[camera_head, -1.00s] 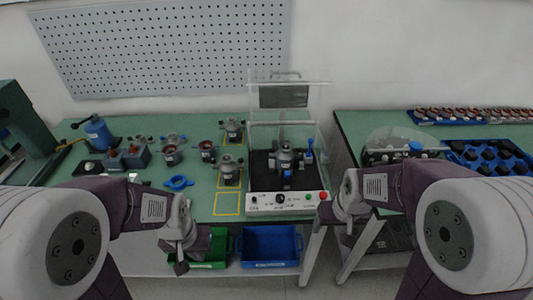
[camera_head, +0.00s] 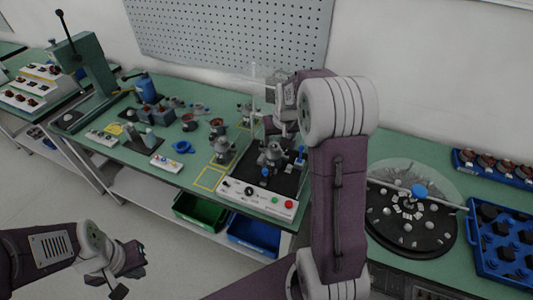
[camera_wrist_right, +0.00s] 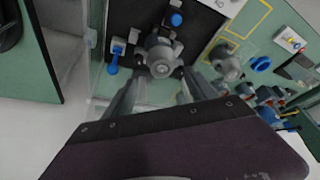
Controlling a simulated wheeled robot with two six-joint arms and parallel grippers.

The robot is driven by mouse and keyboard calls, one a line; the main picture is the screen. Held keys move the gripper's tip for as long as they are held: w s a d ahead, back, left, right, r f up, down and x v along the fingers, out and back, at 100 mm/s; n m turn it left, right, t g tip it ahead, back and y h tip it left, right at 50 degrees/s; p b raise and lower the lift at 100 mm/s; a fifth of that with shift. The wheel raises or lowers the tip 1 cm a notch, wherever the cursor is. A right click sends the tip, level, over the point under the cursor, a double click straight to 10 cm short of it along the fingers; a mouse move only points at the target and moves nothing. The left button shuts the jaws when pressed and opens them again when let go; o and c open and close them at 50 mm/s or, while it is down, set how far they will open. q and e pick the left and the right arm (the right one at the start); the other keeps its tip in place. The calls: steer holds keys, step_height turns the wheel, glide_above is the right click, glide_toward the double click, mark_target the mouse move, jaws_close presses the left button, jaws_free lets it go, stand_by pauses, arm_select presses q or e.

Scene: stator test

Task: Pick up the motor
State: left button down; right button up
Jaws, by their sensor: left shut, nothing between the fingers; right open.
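A grey motor (camera_head: 271,156) stands on the black bed of the test station (camera_head: 250,193). In the right wrist view the motor (camera_wrist_right: 160,54) lies just beyond my fingertips, roughly midway between them. My right gripper (camera_head: 272,127) is above and behind the motor in the head view. Its two fingers (camera_wrist_right: 157,84) are spread and empty. I cannot tell the exact gap to the motor. My left gripper (camera_head: 121,289) is low at the bottom left, away from the bench, shut and empty. A similar motor (camera_head: 222,152) stands on the green table left of the station.
Blue clamp handles (camera_wrist_right: 113,58) stand near the motor in the station. A clear cover rises behind it. More parts and a green press (camera_head: 88,80) are to the left. A round feeder (camera_head: 412,222) and blue trays (camera_head: 505,240) are on the right table.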

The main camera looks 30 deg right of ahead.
mark_target(274, 146)
steer(key=x, duration=0.3)
steer(key=shift+w+a+f, duration=0.15)
steer(key=shift+f, duration=0.05)
steer(key=shift+w+f, duration=0.15)
steer(key=shift+f, duration=0.2)
steer(key=x, duration=0.2)
steer(key=p+x, duration=0.1)
steer(key=x, duration=0.2)
steer(key=shift+w+r, duration=0.1)
steer(key=shift+w, duration=0.2)
steer(key=shift+s+r, duration=0.1)
steer(key=c, duration=0.7)
jaws_close()
steer(key=shift+d, duration=0.25)
